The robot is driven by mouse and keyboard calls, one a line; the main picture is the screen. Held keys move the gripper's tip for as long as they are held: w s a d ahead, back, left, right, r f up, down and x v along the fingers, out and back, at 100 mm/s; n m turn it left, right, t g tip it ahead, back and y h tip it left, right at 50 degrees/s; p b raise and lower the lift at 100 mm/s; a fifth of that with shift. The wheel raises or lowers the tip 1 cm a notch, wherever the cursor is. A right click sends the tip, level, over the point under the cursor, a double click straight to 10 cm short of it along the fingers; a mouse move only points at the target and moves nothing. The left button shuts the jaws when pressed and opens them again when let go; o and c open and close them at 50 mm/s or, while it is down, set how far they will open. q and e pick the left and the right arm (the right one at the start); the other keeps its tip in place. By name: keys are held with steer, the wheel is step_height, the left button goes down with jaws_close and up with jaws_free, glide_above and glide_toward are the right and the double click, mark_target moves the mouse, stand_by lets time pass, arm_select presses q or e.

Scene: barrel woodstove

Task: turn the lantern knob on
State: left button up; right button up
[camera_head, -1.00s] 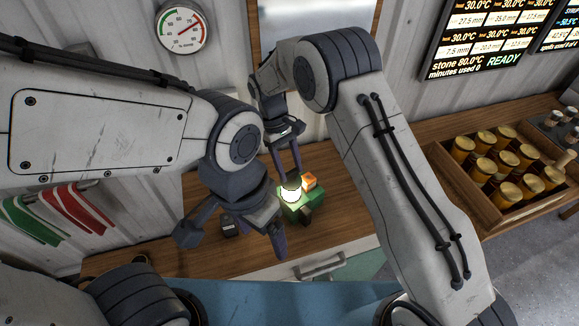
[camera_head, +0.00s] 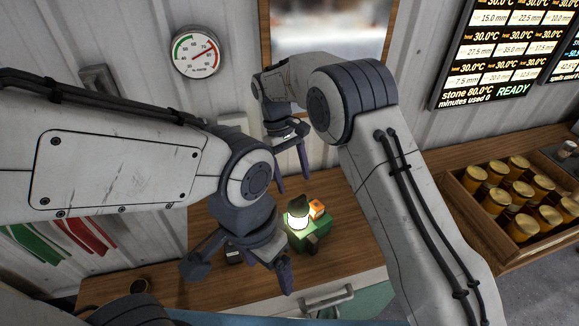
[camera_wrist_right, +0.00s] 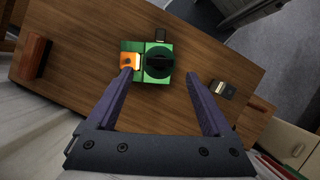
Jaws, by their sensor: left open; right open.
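A green lantern (camera_head: 306,238) with a glowing globe and dark cap stands on the wooden counter. I cannot tell which part is the knob. My right gripper (camera_head: 292,184) is open and empty above and behind the lantern; in the wrist view its fingertips (camera_wrist_right: 160,77) frame it. My left gripper (camera_head: 238,270) is open and lower, left of the lantern.
A small dark device (camera_wrist_right: 222,89) lies on the counter (camera_wrist_right: 75,60) beside the lantern. A wooden crate of gold-lidded jars (camera_head: 466,208) stands at the right. A gauge (camera_head: 195,54) and a lit display board (camera_head: 497,60) hang on the wall.

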steer(key=shift+b+v, duration=0.3)
steer(key=shift+v, duration=2.25)
steer(key=s+d+m+t+y, duration=0.2)
steer(key=s+d+m+t, duration=0.15)
steer(key=d, duration=0.85)
steer(key=s+d+f+m+t, duration=0.1)
steer(key=s+d+f+m, duration=0.1)
steer(key=s+d, duration=0.35)
steer(key=s+d+f+m+t, duration=0.2)
steer(key=s+d+m, duration=0.15)
steer(key=s, duration=0.35)
steer(key=s+a+r+n+g+y+b, duration=0.1)
steer(key=s+a+n+g+b, duration=0.2)
steer(key=s+a+n, duration=0.5)
steer(key=s+a+b, duration=0.1)
steer(key=s+a, duration=0.4)
steer(key=shift+s+r+y, duration=0.3)
steer(key=shift+r+y, duration=0.1)
